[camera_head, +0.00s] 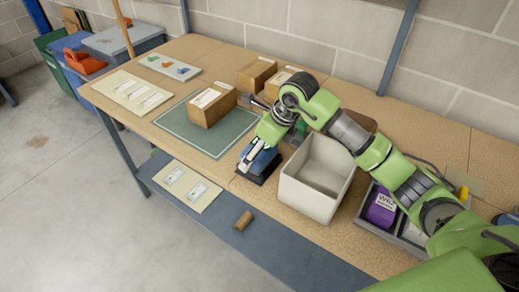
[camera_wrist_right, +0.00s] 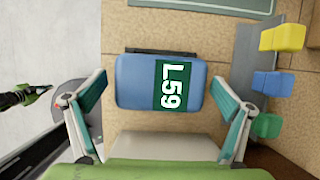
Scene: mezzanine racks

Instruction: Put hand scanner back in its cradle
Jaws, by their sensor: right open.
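A blue rounded body with a green L59 label (camera_wrist_right: 160,83) lies between the spread fingers of my right gripper (camera_wrist_right: 158,110). In the head view this blue body (camera_head: 262,162) is at the table's front edge, by a dark base, partly covered by my right gripper (camera_head: 259,150). Gaps show between it and both fingers, so it is not gripped. I cannot tell for sure whether it is the hand scanner or part of its cradle. A dark part at the far left of the wrist view (camera_wrist_right: 25,96) may be my left gripper; its fingers are unclear.
A white open bin (camera_head: 318,176) stands right of my right gripper. A cardboard box (camera_head: 211,104) sits on the green-grey mat (camera_head: 178,124). A brown roll (camera_head: 243,221) lies on the lower shelf.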

